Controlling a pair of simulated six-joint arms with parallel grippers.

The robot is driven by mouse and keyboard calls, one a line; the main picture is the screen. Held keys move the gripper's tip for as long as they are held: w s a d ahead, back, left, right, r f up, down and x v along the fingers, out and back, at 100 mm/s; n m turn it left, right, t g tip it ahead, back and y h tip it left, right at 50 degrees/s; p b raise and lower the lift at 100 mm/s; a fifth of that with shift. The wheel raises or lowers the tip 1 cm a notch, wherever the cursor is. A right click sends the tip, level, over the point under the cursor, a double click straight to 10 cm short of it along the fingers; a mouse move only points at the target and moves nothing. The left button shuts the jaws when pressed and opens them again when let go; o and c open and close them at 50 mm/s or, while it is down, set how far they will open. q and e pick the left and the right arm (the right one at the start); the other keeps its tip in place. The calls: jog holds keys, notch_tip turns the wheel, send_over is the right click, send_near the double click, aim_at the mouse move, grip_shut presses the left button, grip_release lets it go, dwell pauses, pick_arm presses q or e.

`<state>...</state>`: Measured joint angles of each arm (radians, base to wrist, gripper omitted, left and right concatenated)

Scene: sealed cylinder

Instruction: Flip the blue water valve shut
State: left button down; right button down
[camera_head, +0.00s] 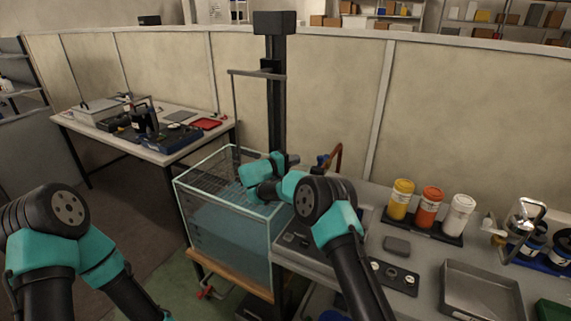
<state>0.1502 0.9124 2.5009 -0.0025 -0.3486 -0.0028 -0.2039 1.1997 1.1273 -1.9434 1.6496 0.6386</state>
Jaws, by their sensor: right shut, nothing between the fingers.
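The blue water valve (322,160) shows as a small blue piece beside a curved copper-brown pipe (337,156), behind the right edge of the glass tank. Its lever angle is too small to tell. My right arm reaches over the tank's right side, and its gripper (294,159) is shut and empty, a little left of the valve. They look apart, but depth is hard to judge. My left arm is at the lower left; its gripper is outside the picture.
The water-filled glass tank (181,206) stands in front of a dark upright column (278,105). A red tap (206,293) is below it. Yellow, orange and white bottles (431,199) and a metal tray (448,292) are on the right bench. Another bench (86,127) stands at the left back.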

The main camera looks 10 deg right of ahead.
aim_at(323, 157)
jog(key=shift+s+d, duration=0.2)
jog(key=shift+d, duration=1.25)
jog(key=shift+s+d, duration=0.15)
jog(key=shift+d, duration=1.25)
